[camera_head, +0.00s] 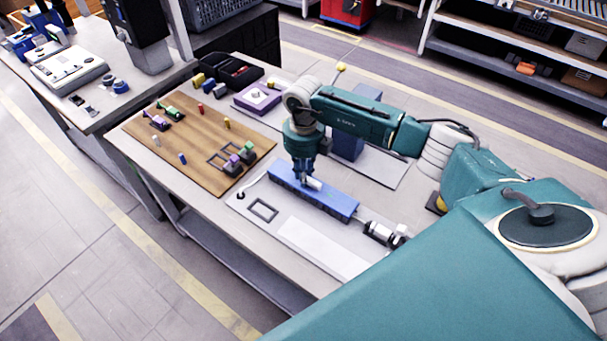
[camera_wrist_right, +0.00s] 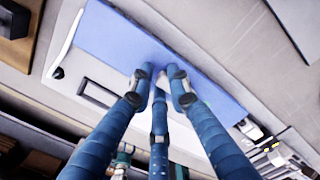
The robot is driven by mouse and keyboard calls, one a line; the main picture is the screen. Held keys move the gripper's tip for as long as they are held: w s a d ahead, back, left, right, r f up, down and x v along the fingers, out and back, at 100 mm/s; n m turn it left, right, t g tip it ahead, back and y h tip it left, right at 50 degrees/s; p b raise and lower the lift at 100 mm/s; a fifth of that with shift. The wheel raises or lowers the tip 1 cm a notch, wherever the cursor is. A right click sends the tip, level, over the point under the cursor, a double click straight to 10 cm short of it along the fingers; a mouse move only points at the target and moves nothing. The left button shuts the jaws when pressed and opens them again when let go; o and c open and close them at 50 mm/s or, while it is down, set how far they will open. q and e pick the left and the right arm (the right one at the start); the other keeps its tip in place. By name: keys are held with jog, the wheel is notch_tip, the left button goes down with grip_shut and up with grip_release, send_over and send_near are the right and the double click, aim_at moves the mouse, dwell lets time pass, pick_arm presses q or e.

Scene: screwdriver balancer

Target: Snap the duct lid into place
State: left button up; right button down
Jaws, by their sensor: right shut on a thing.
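A long blue bar, which I take to be the duct lid (camera_head: 335,205), lies over a pale plate on the bench. It also shows as a broad blue surface in the wrist view (camera_wrist_right: 140,35). I cannot tell a separate duct body under it or whether the two are seated together. My right gripper (camera_head: 308,182) points down at the bar, left of its middle. In the wrist view its blue fingers (camera_wrist_right: 163,88) are closed together at the bar's edge; the exact contact is hidden. My left gripper is not in view.
The pale plate (camera_head: 240,203) has a dark rectangular frame (camera_head: 263,210) on it. A metal fitting (camera_head: 380,233) stands at the bar's right end. A wooden board (camera_head: 190,165) with small coloured parts lies left. A purple tray (camera_head: 257,98) and blue block (camera_head: 348,145) stand behind.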

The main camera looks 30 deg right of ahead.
jog(key=c, duration=1.6)
grip_release()
jog(key=shift+s+f, duration=0.1)
jog(key=shift+f, duration=0.05)
jog(key=shift+o, duration=0.2)
notch_tip(320, 180, up, 12)
